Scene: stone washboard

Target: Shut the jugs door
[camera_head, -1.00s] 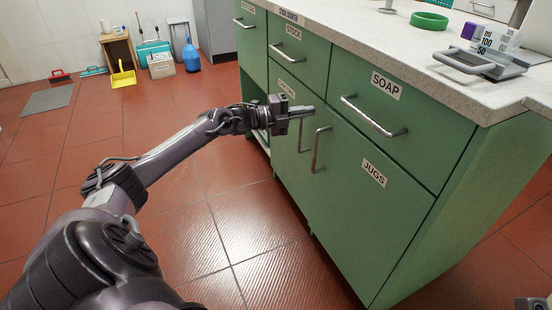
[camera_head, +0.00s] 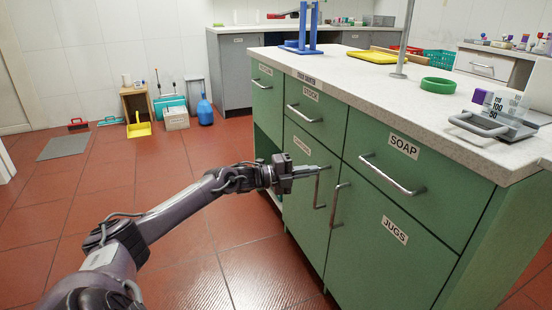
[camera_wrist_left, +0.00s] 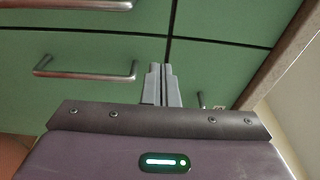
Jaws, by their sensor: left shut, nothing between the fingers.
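The green jugs door (camera_head: 375,258), labelled JUGS, is below the SOAP drawer at the right of the head view. It looks flush with the cabinet front, with no clear gap along its edges. Its upright metal handle (camera_head: 334,207) is on its left side. My left gripper (camera_head: 324,168) is shut and empty, in front of the neighbouring green door (camera_head: 300,205), its tips overlapping the top of that door's handle. I cannot tell whether they touch it. In the left wrist view the shut fingers (camera_wrist_left: 162,84) point at green fronts. My right gripper is not in view.
The SOAP drawer (camera_head: 420,165) and STOCK drawer (camera_head: 320,118) are shut, with protruding bar handles. An open shelf space is at the cabinet's left. A green ring (camera_head: 438,86) and a scale (camera_head: 492,126) stand on the counter. The red floor to the left is largely clear.

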